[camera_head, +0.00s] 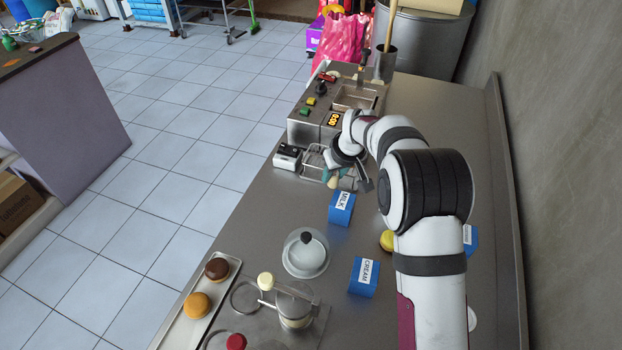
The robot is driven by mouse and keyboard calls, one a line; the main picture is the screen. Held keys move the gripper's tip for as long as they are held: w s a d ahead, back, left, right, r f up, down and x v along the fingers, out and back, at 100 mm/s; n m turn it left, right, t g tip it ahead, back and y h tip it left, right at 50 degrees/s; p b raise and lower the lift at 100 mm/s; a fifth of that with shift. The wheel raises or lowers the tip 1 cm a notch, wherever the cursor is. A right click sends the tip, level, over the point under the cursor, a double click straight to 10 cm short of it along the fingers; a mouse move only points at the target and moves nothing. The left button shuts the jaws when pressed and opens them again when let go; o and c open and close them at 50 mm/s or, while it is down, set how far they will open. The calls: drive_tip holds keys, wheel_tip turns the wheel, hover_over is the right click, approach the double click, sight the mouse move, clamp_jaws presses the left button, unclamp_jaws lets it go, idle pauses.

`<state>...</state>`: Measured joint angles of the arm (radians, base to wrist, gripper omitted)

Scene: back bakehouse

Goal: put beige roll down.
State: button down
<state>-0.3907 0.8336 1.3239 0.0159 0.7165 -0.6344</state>
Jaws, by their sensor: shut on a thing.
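My gripper (336,174) is in the middle of the view, reaching over the steel counter from the right. Its teal fingertips are shut on a small beige roll (333,183), which shows only in part below them. The roll is above or beside a wire rack (311,165) in front of the fryer-like machine; I cannot tell whether it touches anything beneath. My wrist and forearm hide part of the area behind.
A blue MILK carton (341,208) stands just in front of my gripper. A blue CREAM carton (363,277), a glass dome (305,252) and a yellow round item (387,240) are nearer. A tray (188,326) with two buns lies at front left. The machine (327,112) stands behind.

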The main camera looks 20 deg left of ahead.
drive_tip(key=d+r, duration=0.1)
drive_tip(key=d, duration=0.2)
drive_tip(key=shift+r, duration=0.4)
drive_tip(key=w+d+r+m+h, duration=0.15)
drive_tip(key=d+r, duration=0.25)
drive_tip(key=d, duration=0.4)
drive_tip(key=d+r+m+t, duration=0.1)
drive_tip(key=d+r+m, duration=0.1)
drive_tip(key=d+r, duration=0.35)
drive_tip(key=w+d+r+m+h, duration=0.1)
drive_tip(key=d+r+m, duration=0.15)
drive_tip(key=d, duration=0.75)
drive_tip(key=w+a+f, duration=0.1)
drive_tip(key=a+f, duration=0.2)
drive_tip(key=w+a+f, duration=0.1)
drive_tip(key=a+f, duration=0.3)
drive_tip(key=w+a+f, duration=0.2)
drive_tip(key=a+f, duration=0.1)
drive_tip(key=shift+a+f, duration=0.2)
drive_tip(key=shift+a, duration=0.1)
drive_tip(key=shift+f, duration=0.1)
